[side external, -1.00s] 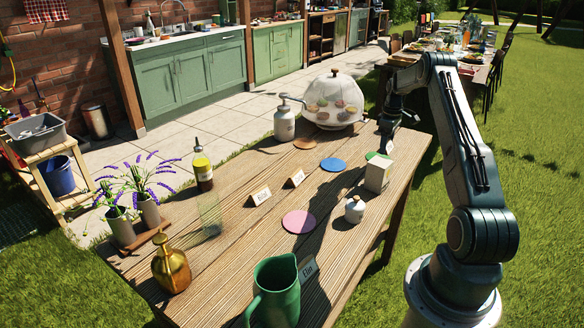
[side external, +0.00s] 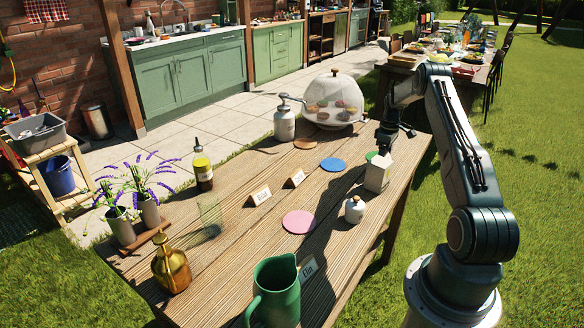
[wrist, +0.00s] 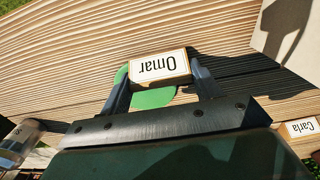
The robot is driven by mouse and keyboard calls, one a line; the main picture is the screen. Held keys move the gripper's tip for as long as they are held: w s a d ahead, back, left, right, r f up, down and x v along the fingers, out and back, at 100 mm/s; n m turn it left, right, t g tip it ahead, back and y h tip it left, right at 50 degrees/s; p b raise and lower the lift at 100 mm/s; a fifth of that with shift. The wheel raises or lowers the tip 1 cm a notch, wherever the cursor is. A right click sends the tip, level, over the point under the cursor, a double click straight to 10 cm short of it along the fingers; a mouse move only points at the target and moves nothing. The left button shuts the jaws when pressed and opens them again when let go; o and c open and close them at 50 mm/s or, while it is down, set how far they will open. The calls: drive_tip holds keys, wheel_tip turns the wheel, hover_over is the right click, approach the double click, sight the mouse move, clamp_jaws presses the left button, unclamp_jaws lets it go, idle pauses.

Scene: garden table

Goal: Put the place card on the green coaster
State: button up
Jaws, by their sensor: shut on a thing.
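My gripper (wrist: 161,84) is shut on a white place card with a wooden edge, lettered "Omar" (wrist: 158,66), which shows upside down in the wrist view. The green coaster (wrist: 153,98) shows behind and below the card, partly covered by the card and fingers. Whether the card touches it I cannot tell. In the side view my gripper (side external: 385,141) is low over the table's far right part, just behind a pale box. A sliver of the green coaster (side external: 371,155) shows there; the held card is not distinguishable.
The pale box (side external: 377,173) stands close in front of my gripper. A blue coaster (side external: 333,164), a pink coaster (side external: 299,222), a white jar (side external: 355,209) and a cake dome (side external: 333,100) are nearby. Another card, "Carla" (wrist: 302,128), stands right in the wrist view.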

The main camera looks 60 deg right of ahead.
drive_tip(key=shift+f, duration=0.1)
drive_tip(key=o, duration=1)
wheel_tip(320, 180, up, 12)
drive_tip(key=shift+r, duration=0.1)
idle(0.7)
